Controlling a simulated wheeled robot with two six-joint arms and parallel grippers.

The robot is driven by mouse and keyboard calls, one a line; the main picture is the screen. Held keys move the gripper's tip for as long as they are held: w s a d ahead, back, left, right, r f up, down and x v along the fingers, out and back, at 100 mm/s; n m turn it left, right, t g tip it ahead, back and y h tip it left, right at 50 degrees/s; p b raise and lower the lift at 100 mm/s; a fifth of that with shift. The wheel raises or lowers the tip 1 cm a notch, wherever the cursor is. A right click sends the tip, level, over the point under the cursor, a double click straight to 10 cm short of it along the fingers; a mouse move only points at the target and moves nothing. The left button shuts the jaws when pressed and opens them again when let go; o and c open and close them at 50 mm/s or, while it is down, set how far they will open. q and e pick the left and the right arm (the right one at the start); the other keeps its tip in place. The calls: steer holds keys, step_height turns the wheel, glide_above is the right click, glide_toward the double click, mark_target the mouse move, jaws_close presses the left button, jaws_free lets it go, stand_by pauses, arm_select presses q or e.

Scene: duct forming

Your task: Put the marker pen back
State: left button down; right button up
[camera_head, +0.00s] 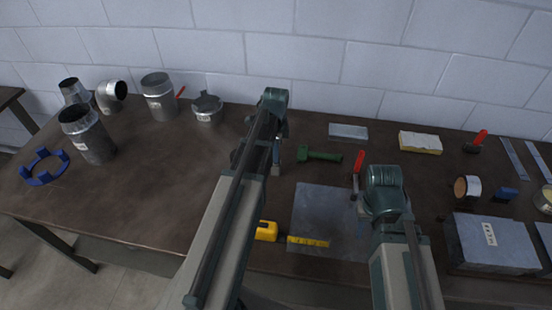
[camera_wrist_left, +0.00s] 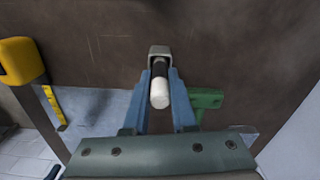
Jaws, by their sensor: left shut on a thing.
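The marker pen (camera_wrist_left: 159,92), with a white end and a black section, stands between the blue fingers of my left gripper (camera_wrist_left: 160,75). The fingers are shut on it. A small grey square piece (camera_wrist_left: 159,50) surrounds or sits behind the pen's far end; I cannot tell whether they touch. In the head view my left gripper (camera_head: 276,162) is over the middle of the table, mostly hidden by its arm, and the pen is not clear there. My right gripper (camera_head: 362,208) is above the right side of the grey sheet, its fingers largely hidden by its wrist.
A green tool (camera_head: 320,156) lies just right of my left gripper. A yellow tape measure (camera_head: 266,230) lies by the grey sheet (camera_head: 320,208). A red-handled tool (camera_head: 358,163) is near my right gripper. Metal duct pieces (camera_head: 158,97) stand at left; the left-centre tabletop is clear.

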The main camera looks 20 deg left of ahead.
arm_select(q)
steer(key=shift+f, duration=0.2)
arm_select(e)
steer(key=shift+f, duration=0.2)
steer(key=shift+f, duration=0.1)
arm_select(q)
steer(key=shift+f, duration=0.2)
arm_select(e)
steer(key=shift+f, duration=0.15)
arm_select(q)
steer(key=c, duration=0.7)
jaws_free()
steer(key=shift+r, duration=0.15)
arm_select(e)
steer(key=shift+r, duration=0.2)
